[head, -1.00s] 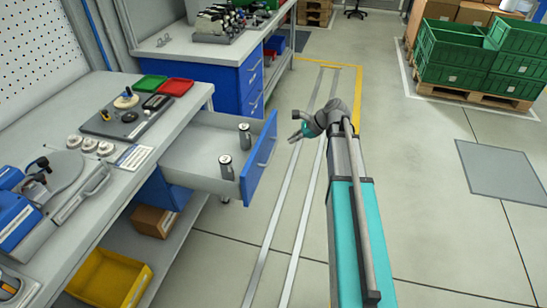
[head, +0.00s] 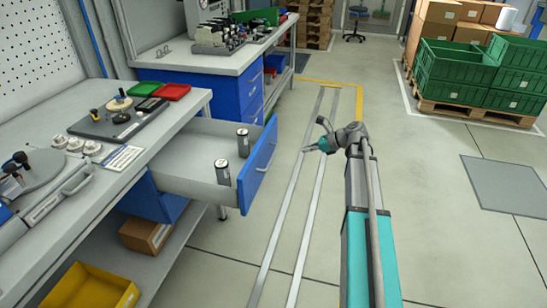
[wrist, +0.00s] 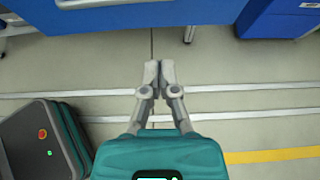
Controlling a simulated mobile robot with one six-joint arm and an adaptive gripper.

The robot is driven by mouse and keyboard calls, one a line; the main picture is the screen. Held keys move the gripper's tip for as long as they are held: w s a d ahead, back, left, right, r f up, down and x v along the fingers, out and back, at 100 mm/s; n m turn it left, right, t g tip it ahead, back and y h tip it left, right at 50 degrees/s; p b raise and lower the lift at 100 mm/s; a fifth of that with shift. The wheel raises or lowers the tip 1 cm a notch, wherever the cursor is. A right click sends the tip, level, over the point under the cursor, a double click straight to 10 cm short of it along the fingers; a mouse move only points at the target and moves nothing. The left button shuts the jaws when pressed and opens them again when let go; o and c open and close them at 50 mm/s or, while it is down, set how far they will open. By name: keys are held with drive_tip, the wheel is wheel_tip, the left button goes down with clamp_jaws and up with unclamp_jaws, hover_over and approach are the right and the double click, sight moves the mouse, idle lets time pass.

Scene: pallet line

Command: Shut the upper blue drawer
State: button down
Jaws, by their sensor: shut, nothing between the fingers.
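The upper blue drawer (head: 258,163) is pulled out from under the near workbench.
The near workbench (head: 52,113) carries several tools, a green tray and a red tray (head: 172,92). A yellow bin (head: 95,290) and a cardboard box (head: 146,234) sit on its lower shelf. Green crates (head: 455,66) stand on a pallet at the back right. The aisle floor is clear.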

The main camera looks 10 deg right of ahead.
drive_tip(key=shift+a+f, duration=0.1)
drive_tip(key=shift+a, duration=0.05)
drive_tip(key=b, duration=0.6)
approach(268, 155)
wheel_tip(268, 155, down, 4)
drive_tip(key=a, duration=0.3)
drive_tip(key=shift+w+a+r+p, duration=0.35)
drive_tip(key=shift+w+a+p, duration=0.25)
drive_tip(key=shift+w, duration=0.25)
drive_tip(key=shift+w+a, duration=0.45)
drive_tip(key=shift+a, duration=0.35)
drive_tip(key=shift+w, duration=0.15)
